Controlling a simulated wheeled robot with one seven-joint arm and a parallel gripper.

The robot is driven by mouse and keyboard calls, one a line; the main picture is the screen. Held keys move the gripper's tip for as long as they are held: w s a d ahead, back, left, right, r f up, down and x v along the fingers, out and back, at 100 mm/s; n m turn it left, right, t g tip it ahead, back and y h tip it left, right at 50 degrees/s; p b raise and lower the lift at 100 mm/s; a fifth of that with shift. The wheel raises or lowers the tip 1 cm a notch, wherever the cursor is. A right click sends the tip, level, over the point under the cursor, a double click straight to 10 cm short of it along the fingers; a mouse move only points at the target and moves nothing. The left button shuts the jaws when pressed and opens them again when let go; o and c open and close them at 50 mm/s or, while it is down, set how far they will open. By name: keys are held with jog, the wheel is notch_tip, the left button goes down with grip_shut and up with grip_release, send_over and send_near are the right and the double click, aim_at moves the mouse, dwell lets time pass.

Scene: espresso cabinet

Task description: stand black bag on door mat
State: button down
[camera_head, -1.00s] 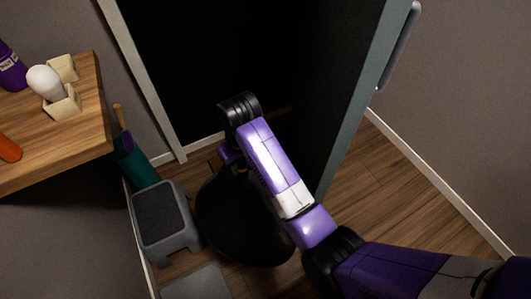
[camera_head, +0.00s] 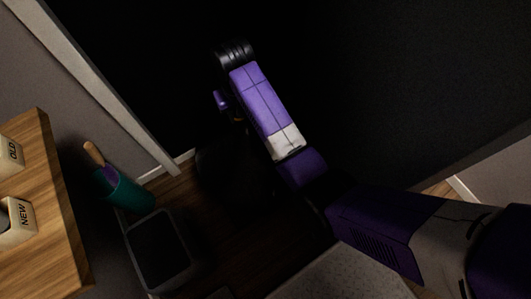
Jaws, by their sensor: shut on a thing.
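A black bag (camera_head: 235,165) hangs in the shadow beneath my forearm. Its outline is hard to make out against the dark floor and doorway. My gripper (camera_head: 221,100) is mostly hidden behind my wrist; only a small purple part shows. It is shut at the top of the bag, and the grip itself is not clear. A light grey speckled flat surface (camera_head: 345,275) lies at the bottom middle; I cannot tell if it is the door mat.
A wooden shelf (camera_head: 55,215) with boxes marked OLD and NEW is at left. A large dark panel (camera_head: 420,90) fills the right.

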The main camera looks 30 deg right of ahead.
aim_at(244, 143)
notch_tip(244, 143, down, 20)
jog(key=w+b, duration=0.1)
jog(key=b, duration=0.4)
jog(key=shift+w+d+r+b, duration=0.15)
jog(key=shift+w+b, duration=0.05)
jog(key=shift+b, duration=0.1)
jog(key=c, duration=1)
grip_release()
jog(key=shift+s+f, duration=0.15)
jog(key=shift+f, duration=0.1)
jog(key=shift+c, duration=0.2)
jog(key=r+p, duration=0.1)
jog(key=r, duration=0.3)
jog(key=s+r+p, duration=0.1)
jog(key=r, duration=0.3)
jog(key=r+p, duration=0.2)
jog(key=r, duration=0.2)
jog(key=shift+s+r, duration=0.1)
jog(key=shift+s, duration=0.15)
